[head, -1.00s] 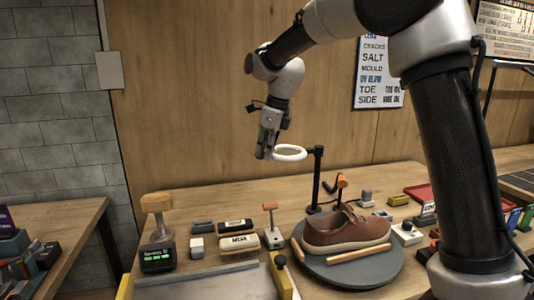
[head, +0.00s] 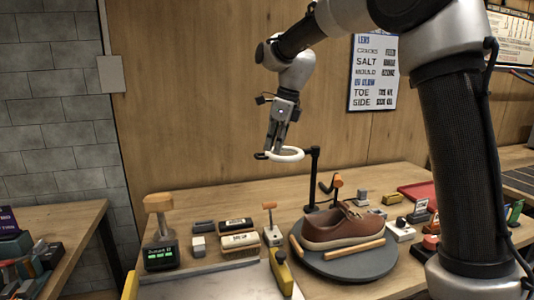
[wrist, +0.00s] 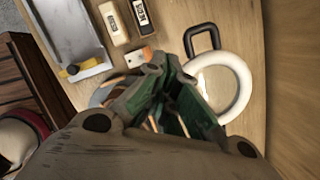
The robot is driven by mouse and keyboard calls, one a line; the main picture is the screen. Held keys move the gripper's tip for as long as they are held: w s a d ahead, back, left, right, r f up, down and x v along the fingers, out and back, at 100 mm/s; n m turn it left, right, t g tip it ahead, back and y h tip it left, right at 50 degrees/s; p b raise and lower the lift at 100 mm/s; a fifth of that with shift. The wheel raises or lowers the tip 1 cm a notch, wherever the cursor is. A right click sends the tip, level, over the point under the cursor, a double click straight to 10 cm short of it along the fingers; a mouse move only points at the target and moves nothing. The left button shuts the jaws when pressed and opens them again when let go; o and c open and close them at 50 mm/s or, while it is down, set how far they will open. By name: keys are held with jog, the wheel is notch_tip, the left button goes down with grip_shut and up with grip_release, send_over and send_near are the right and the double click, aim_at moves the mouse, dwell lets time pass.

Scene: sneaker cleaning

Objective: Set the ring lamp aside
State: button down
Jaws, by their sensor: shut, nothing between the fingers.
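The ring lamp has a white ring (head: 286,159) on a black post (head: 315,180) behind the shoe. A dark loop handle (head: 260,156) sticks out on the ring's left side. In the wrist view, the white ring (wrist: 245,85) lies right of the fingers, with the black handle (wrist: 202,29) above it in the picture. My gripper (head: 272,148) points down close by the ring and handle in the head view. Its fingers (wrist: 160,68) are shut and empty in the wrist view. I cannot tell whether they touch the lamp.
A brown shoe (head: 340,227) sits on a round grey turntable (head: 345,268) in front of the post. Brushes, a small display box (head: 160,256) and a grey tray (head: 205,282) stand left. A red tray (head: 418,191) and small items lie right. The table's back left is clear.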

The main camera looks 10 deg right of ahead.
jog(key=v, duration=0.7)
jog(key=shift+s+a+r, duration=0.3)
jog(key=shift+s+r, duration=0.05)
jog(key=shift+s, duration=0.1)
